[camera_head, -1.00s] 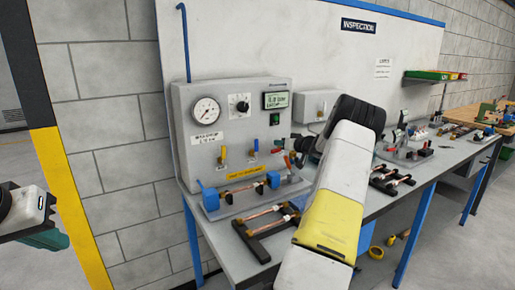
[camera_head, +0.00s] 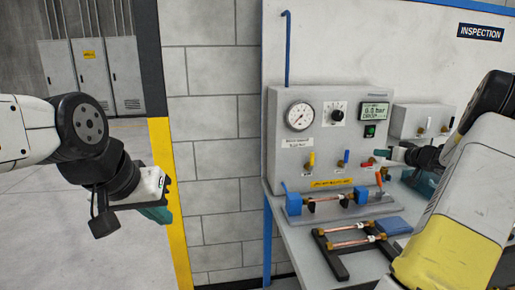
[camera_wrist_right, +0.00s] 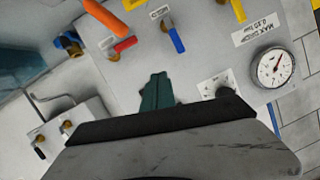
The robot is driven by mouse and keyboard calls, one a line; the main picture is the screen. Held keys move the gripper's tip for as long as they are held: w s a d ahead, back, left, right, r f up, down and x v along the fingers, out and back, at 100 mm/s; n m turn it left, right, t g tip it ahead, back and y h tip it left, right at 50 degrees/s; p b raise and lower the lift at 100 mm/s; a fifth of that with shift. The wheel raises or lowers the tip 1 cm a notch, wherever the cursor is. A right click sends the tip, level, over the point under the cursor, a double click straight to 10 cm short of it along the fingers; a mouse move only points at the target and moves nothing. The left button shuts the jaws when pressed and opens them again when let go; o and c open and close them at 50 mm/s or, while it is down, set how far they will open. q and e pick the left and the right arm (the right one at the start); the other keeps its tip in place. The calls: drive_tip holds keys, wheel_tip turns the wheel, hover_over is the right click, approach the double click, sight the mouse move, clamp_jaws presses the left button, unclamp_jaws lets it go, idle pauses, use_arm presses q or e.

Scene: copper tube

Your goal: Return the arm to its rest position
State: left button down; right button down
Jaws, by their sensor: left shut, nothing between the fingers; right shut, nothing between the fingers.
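My left gripper (camera_head: 157,214) hangs at the left in the head view, shut and empty, away from the bench. My right gripper (camera_head: 392,154) is at the right edge of the test panel (camera_head: 278,125). In the right wrist view its teal fingers (camera_wrist_right: 157,92) are shut and empty, in front of the panel face. An orange handle (camera_wrist_right: 105,17), a red valve lever (camera_wrist_right: 125,45) and a blue valve lever (camera_wrist_right: 177,40) show beyond them. I cannot tell whether the fingers touch anything.
A copper tube (camera_head: 328,199) sits between blue clamps (camera_head: 294,204) before the panel. A black rack (camera_head: 341,269) with copper tubes stands on the bench in front. Free floor lies left of the yellow post (camera_head: 168,190); grey cabinets (camera_head: 90,75) stand far back.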

drive_tip(key=s+a+r+n+g+y, duration=0.1)
drive_tip(key=s+a+r+g+y, duration=0.15)
drive_tip(key=a, duration=0.75)
drive_tip(key=s+a+r+n+g+y, duration=0.1)
drive_tip(key=a+r, duration=0.2)
drive_tip(key=a, duration=0.6)
drive_tip(key=s+a+r+n+g, duration=0.15)
drive_tip(key=s+a+g, duration=0.25)
drive_tip(key=s+a, duration=0.9)
drive_tip(key=s+a+f+m+h, duration=0.1)
drive_tip(key=s+a+h, duration=0.1)
drive_tip(key=s, duration=0.7)
drive_tip(key=s+a+f+m+h, duration=0.1)
drive_tip(key=s+a+f+h, duration=0.1)
drive_tip(key=s, duration=0.7)
drive_tip(key=shift+s+a+g, duration=0.35)
drive_tip(key=shift+a, duration=0.55)
